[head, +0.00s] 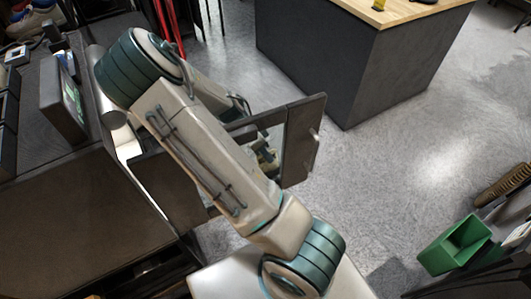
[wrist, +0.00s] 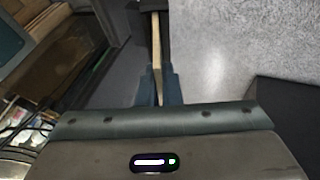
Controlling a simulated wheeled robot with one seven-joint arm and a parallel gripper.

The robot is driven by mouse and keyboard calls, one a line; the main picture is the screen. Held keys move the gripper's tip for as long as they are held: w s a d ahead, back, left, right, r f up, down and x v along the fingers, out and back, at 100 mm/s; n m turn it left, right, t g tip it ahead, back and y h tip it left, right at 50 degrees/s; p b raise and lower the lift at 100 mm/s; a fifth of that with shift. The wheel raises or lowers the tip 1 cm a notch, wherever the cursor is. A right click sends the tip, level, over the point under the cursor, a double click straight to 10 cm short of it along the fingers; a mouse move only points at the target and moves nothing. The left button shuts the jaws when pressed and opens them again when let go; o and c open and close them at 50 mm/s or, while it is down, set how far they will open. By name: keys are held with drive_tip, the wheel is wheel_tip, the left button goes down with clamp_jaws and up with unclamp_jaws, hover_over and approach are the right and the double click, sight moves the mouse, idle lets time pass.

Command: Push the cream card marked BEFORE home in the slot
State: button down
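In the wrist view a thin cream strip (wrist: 156,50) runs up the middle, which looks like the cream card seen edge-on. No BEFORE marking is readable from this angle. My gripper (wrist: 158,88) has one finger on each side of the strip's near part and appears closed on it. The strip's far end meets a dark piece (wrist: 154,5) at the top edge of the picture. I cannot tell whether this is the slot or how deep the card sits. In the head view my arm hides the gripper, and I cannot make out the card or slot.
In the head view an open dark drawer (head: 303,140) with items inside juts out behind my arm. A dark counter with a wooden top (head: 395,8) stands at the back. A green bin (head: 459,246) is at lower right. The grey floor (head: 400,150) between is clear.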

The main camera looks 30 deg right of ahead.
drive_tip(key=shift+s+f+b, duration=0.3)
drive_tip(key=shift+f+b, duration=0.25)
drive_tip(key=shift+f, duration=0.3)
drive_tip(key=c, duration=1.5)
unclamp_jaws()
drive_tip(key=shift+c, duration=0.2)
drive_tip(key=b+v, duration=0.1)
drive_tip(key=v, duration=1.3)
